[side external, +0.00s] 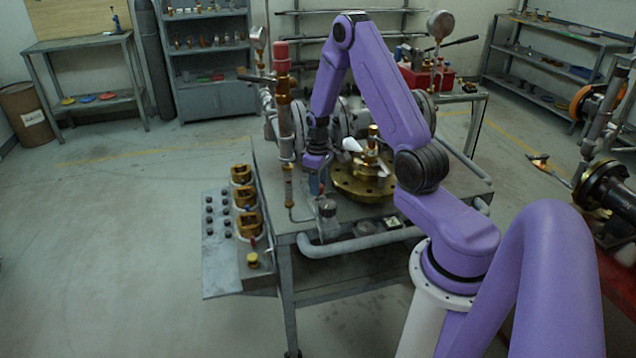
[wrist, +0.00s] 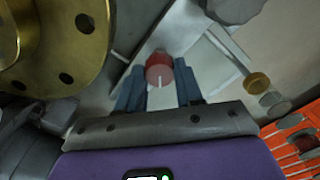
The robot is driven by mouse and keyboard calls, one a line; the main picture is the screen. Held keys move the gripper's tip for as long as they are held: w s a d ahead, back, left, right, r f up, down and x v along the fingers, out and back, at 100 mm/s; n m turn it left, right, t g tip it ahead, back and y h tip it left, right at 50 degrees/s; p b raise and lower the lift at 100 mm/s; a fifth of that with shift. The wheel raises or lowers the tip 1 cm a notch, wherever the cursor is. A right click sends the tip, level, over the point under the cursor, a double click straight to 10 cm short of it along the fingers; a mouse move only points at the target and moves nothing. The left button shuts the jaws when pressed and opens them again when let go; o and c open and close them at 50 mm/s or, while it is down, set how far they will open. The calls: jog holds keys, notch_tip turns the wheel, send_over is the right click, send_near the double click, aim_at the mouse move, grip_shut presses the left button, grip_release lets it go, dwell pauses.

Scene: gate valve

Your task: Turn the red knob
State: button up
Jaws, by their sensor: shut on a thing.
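The red knob (wrist: 159,68) shows in the wrist view as a small round cap with a white line on its face. My gripper (wrist: 159,80) has one blue finger on each side of it and is shut on it. In the side view, my gripper (side external: 316,183) points down over the left part of the bench, beside the brass flange (side external: 362,183). The knob cannot be made out there; my gripper and the pipework hide it.
The grey bench (side external: 455,180) carries pipes and valves. A tall pipe with a red top (side external: 281,57) stands just left of my arm. A panel with brass fittings (side external: 245,212) hangs at the bench's left. A brass flange (wrist: 75,45) is close at left in the wrist view.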

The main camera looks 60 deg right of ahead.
jog(key=m, duration=0.4)
jog(key=shift+m, duration=1.8)
jog(key=o, duration=1)
jog(key=shift+o, duration=0.2)
notch_tip(320, 180, up, 18)
jog(key=shift+f, duration=0.25)
